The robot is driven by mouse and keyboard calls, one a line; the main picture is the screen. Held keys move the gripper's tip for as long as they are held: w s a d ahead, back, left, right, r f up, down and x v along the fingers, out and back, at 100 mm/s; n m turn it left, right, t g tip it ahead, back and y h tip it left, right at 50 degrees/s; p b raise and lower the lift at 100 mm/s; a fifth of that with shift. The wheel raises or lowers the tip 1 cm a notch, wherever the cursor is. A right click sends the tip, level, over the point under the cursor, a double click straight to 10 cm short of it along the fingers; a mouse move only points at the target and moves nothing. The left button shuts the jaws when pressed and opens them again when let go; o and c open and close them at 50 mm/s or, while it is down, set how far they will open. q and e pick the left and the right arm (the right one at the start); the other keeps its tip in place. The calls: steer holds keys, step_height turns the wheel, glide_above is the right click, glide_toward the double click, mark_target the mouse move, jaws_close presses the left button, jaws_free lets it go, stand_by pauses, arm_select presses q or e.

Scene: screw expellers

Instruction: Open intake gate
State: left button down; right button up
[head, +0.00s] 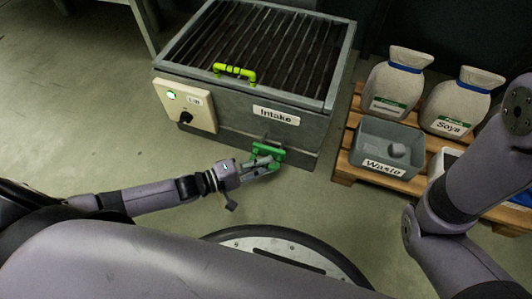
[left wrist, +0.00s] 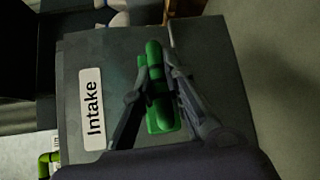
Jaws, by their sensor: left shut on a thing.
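The grey intake box (head: 228,127), with a barred top, stands on the floor at the upper middle of the head view. Its label reads "Intake", and its grey face also fills much of the left wrist view (left wrist: 95,55). A green handle (head: 269,150) sits low on the front face below the label. In the left wrist view the handle (left wrist: 154,53) lies between the two fingers. My left gripper (head: 264,160) is shut on this handle, and its fingers (left wrist: 157,85) partly cover it. I cannot tell the gate panel's edges. My right gripper is out of view.
A yellow-green handle (head: 234,72) is on the box's upper edge. A control box (head: 186,105) with a lit green button and black knob is on the left. A pallet (head: 347,164) at right holds sacks and a waste bin (head: 376,133). Floor at left is clear.

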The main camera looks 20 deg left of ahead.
arm_select(q)
steer(key=shift+s, duration=0.85)
steer(key=c, duration=1.6)
jaws_free()
steer(key=shift+a, duration=0.1)
steer(key=v, duration=1.2)
